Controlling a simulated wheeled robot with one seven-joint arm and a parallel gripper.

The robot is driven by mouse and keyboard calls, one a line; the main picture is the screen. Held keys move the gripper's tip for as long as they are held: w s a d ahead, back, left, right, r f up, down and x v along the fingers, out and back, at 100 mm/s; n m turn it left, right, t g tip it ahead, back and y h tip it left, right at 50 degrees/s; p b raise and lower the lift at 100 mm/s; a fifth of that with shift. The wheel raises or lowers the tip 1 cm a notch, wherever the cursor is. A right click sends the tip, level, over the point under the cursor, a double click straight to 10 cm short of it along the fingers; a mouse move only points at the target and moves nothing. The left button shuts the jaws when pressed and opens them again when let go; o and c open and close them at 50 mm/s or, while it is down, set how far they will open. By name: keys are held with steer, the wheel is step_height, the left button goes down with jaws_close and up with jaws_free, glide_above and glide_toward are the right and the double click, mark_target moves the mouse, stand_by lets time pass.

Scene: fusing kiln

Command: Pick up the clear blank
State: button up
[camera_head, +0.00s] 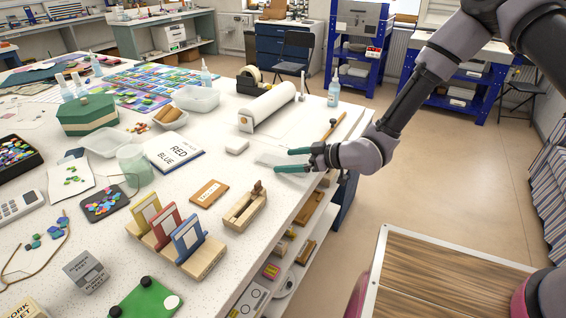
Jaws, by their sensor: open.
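The clear blank (265,158) looks like a pale, see-through flat sheet lying on the white worktop near its right edge. Its outline is faint against the top. My gripper (282,160) reaches in from the right with its two teal fingers apart. The fingertips are at the right part of the blank, and from this view I cannot tell whether they touch it or are just above it. Nothing shows held between the fingers.
A white roll (268,107) stands behind, and a wooden-handled tool (328,128) lies behind my gripper. In front are an orange card (208,192) and a wooden holder (245,207). The worktop's edge runs close under my arm.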

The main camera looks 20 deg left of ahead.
steer(key=shift+r, duration=0.1)
jaws_close()
